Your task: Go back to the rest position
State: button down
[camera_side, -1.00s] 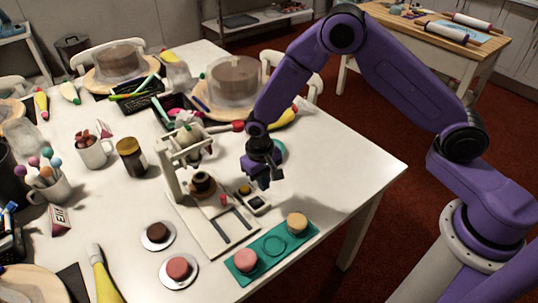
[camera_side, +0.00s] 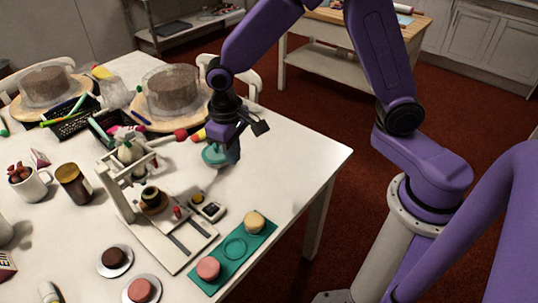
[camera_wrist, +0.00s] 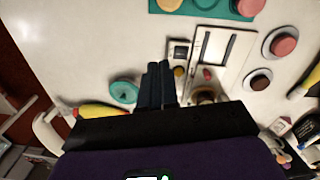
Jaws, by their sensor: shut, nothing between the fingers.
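My gripper (camera_side: 232,155) is shut and empty. In the side view it is above the far right part of the white table, beside and partly overlapping a teal round piece (camera_side: 213,156). In the wrist view the shut fingers (camera_wrist: 159,68) point over bare table, with the teal piece (camera_wrist: 123,92) just left of them. A white press-like stand (camera_side: 125,200) with a dark round piece in it stands nearer in the side view, apart from my gripper. It also shows right of the fingers in the wrist view (camera_wrist: 200,60).
A teal tray (camera_side: 235,248) holds a pink and a tan round piece near the front edge. Covered cakes (camera_side: 172,92), a black basket (camera_side: 70,125), a mug (camera_side: 30,188) and a brown jar (camera_side: 73,184) crowd the table's left and back. The right corner (camera_side: 310,155) is clear.

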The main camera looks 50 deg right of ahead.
jog(key=s+d+r+n, duration=0.2)
jog(key=s+d+n, duration=0.1)
jog(key=s, duration=0.4)
jog(key=s+d+r+n, duration=0.3)
jog(key=s+d, duration=0.1)
jog(key=s, duration=0.4)
jog(key=s+d+r+n+y, duration=0.1)
jog(key=s+d+n, duration=0.3)
jog(key=s, duration=0.4)
jog(key=shift+s+r, duration=0.25)
jog(key=shift+r, duration=0.6)
